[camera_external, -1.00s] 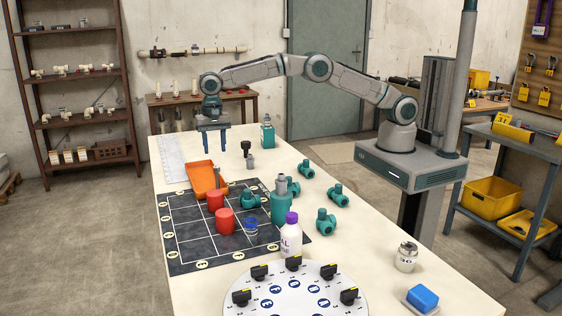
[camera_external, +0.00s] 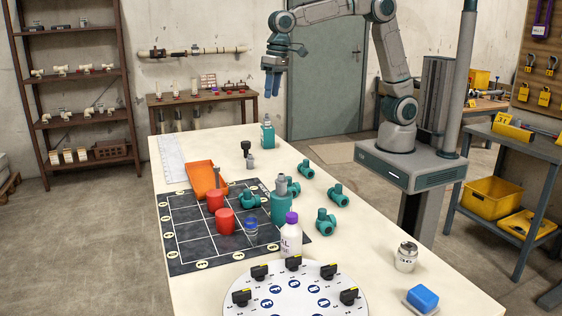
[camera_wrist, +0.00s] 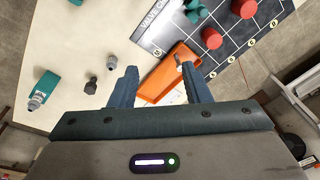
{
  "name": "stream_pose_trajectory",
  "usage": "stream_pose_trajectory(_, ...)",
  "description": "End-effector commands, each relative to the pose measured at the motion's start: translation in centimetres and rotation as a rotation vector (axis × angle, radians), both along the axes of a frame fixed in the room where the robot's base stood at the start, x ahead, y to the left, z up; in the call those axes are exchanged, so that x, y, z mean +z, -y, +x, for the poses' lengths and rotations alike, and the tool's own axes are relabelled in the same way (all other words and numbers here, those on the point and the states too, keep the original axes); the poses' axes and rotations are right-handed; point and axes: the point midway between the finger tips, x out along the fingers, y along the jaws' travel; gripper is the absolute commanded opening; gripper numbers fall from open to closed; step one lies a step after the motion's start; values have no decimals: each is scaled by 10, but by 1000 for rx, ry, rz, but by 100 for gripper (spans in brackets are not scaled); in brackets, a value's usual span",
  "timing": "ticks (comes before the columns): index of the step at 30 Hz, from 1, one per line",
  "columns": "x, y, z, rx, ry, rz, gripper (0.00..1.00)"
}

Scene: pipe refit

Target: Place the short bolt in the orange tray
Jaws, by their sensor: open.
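The orange tray (camera_external: 203,174) lies at the far left edge of the dark gridded mat. It also shows in the wrist view (camera_wrist: 160,84). A slim grey bolt-like piece (camera_external: 216,178) stands at the tray's right side and shows at its end in the wrist view (camera_wrist: 181,60). I cannot tell its exact length or whether it is the short bolt. My gripper (camera_external: 272,94) is raised above the table's far end, fingers down. In the wrist view my gripper (camera_wrist: 158,86) has its fingers apart with nothing held between them.
A black-topped piece (camera_external: 246,147) and a small grey piece (camera_external: 250,162) stand behind the mat. Red cylinders (camera_external: 225,222), teal fittings (camera_external: 326,222) and a white bottle (camera_external: 291,240) stand nearer.

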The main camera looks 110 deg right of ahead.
Motion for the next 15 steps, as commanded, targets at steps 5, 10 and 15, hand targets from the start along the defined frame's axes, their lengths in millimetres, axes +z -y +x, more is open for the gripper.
stream_pose_trajectory(5, 14, -14, -70, 190, 38, -32, 43)
stream_pose_trajectory(10, 10, -25, -136, 371, 69, -66, 43)
stream_pose_trajectory(15, -6, -33, -201, 550, 100, -106, 43)
